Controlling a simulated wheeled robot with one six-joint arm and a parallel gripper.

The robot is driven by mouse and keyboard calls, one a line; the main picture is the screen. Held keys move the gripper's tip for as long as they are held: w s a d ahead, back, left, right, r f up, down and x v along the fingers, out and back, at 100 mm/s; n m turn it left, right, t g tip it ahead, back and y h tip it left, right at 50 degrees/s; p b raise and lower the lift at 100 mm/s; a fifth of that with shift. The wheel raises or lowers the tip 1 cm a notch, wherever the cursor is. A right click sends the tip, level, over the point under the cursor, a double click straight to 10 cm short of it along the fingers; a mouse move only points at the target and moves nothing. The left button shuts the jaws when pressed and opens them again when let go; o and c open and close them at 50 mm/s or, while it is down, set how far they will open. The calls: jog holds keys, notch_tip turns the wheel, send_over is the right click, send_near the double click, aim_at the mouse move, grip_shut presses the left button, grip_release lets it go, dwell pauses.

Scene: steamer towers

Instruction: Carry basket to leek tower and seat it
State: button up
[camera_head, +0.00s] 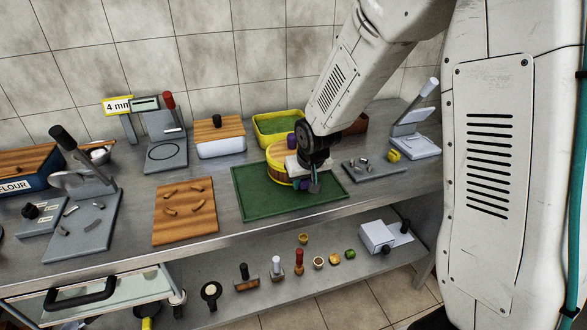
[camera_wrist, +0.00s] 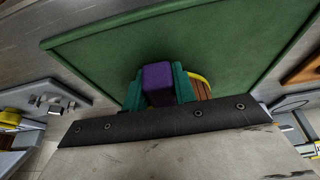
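A round wooden basket with a yellow rim (camera_head: 277,166) is at the green mat (camera_head: 250,200), partly hidden behind my gripper (camera_head: 302,184). A purple tab (camera_head: 291,142) shows at its far side. In the wrist view, the teal fingers of my gripper (camera_wrist: 158,88) close on both sides of a purple block (camera_wrist: 157,78), which appears to be the basket's near handle. A slice of the basket (camera_wrist: 201,88) shows beside the right finger. I cannot tell whether the basket rests on the mat or hangs just above it. I cannot make out a leek tower.
A yellow tub with green inside (camera_head: 270,118) and a white box with a wooden lid (camera_head: 220,140) stand behind. A wooden board with several small rolls (camera_head: 190,228) lies left, a grey plate with small pieces (camera_head: 372,172) right. The mat's left part is clear.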

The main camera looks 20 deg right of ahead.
grip_shut()
jog(key=shift+c, duration=0.9)
grip_release()
grip_shut()
jog(key=shift+r, duration=0.1)
jog(key=shift+r, duration=1.95)
jog(key=shift+o, duration=0.2)
grip_release()
grip_shut()
